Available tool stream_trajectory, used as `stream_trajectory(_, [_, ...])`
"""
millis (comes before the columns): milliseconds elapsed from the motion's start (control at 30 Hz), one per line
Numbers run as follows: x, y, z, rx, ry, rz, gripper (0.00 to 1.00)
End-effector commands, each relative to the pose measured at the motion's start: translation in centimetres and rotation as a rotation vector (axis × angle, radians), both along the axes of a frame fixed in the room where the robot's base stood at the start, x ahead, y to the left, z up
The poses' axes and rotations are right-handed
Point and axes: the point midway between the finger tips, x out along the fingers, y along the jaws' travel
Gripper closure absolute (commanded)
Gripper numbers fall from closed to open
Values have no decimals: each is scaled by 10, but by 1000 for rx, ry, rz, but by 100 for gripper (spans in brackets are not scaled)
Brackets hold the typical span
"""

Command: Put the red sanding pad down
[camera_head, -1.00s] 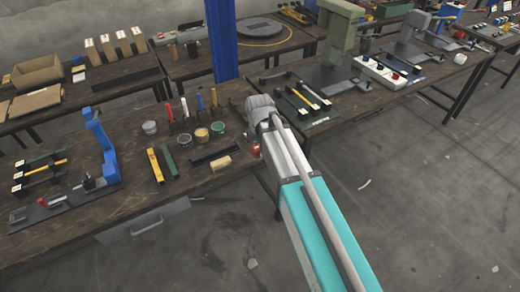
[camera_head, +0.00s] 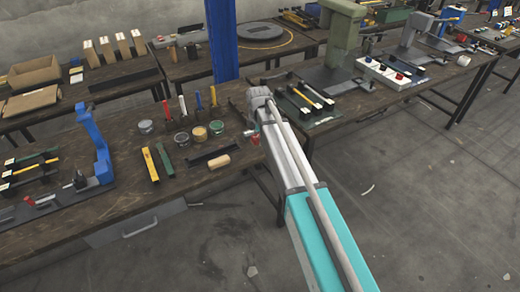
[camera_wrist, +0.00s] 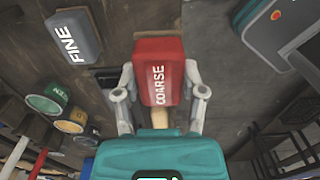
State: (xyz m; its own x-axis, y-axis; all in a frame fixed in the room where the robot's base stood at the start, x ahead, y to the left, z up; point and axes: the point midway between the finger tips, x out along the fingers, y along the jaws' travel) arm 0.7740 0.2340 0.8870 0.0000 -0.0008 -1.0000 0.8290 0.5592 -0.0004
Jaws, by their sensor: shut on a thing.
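The red sanding pad (camera_wrist: 160,72), marked COARSE, is between the two fingers of my gripper (camera_wrist: 160,98) in the wrist view. The fingers are shut on its sides. In the head view only a small red part of the pad (camera_head: 252,136) shows beside the end of my arm, near the bench's right end. My gripper is mostly hidden there by the arm. I cannot tell from these views whether the pad touches the bench top. A grey block marked FINE (camera_wrist: 73,36) lies to the left of the pad in the wrist view.
A blue press (camera_head: 97,145) stands at left. Another bench with a green press (camera_head: 343,35) adjoins at right.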

Motion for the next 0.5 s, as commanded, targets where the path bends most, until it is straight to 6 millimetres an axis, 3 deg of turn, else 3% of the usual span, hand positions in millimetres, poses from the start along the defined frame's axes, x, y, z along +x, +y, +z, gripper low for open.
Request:
stream_trajectory(133, [11, 1, -15, 0, 0, 0, 85])
stream_trajectory(500, [14, 1, -17, 0, 0, 0, 85])
